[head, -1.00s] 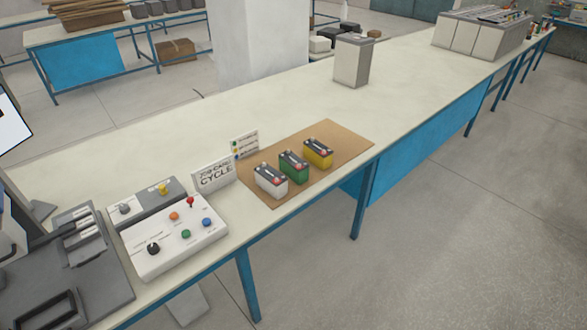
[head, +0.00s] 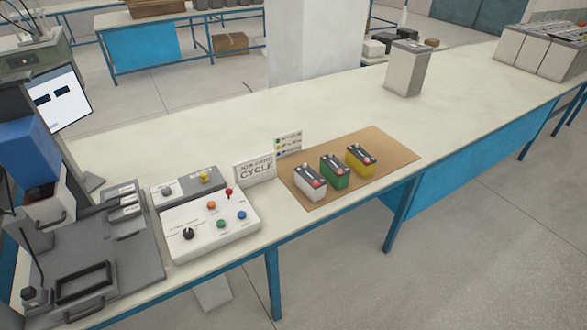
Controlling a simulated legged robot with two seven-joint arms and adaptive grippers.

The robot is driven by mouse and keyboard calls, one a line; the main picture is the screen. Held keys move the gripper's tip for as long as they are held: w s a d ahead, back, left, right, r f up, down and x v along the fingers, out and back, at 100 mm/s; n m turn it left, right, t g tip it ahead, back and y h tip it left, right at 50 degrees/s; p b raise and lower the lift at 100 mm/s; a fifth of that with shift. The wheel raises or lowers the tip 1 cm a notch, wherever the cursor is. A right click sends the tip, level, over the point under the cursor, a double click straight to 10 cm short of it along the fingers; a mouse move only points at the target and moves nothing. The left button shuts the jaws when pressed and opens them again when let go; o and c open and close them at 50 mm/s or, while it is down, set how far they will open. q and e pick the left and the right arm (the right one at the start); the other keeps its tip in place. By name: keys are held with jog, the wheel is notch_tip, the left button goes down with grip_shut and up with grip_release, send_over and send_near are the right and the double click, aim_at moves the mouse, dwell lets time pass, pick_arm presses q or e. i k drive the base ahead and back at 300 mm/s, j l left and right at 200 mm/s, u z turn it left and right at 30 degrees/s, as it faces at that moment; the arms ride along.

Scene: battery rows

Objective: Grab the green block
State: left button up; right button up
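The green block (head: 335,171) is a small battery-shaped block with a dark top and a red terminal. It stands upright on a brown mat (head: 312,198) on the long bench. A white block (head: 310,182) stands to its left and a yellow block (head: 361,158) to its right, in one slanting row. Neither of my grippers shows in the head view.
Left of the mat are a "cycle" sign (head: 255,172), a white control box with buttons (head: 212,226) and a grey machine (head: 110,260). A grey-white box (head: 407,70) stands farther back on the bench (head: 330,105). The bench between is clear.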

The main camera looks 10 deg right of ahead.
aim_at(334, 171)
jog(key=i+l+u, duration=0.15)
jog(key=l+u, duration=0.15)
jog(key=i+l+u, duration=0.25)
jog(key=l, duration=0.2)
jog(key=l+u, duration=0.55)
jog(key=l, duration=0.25)
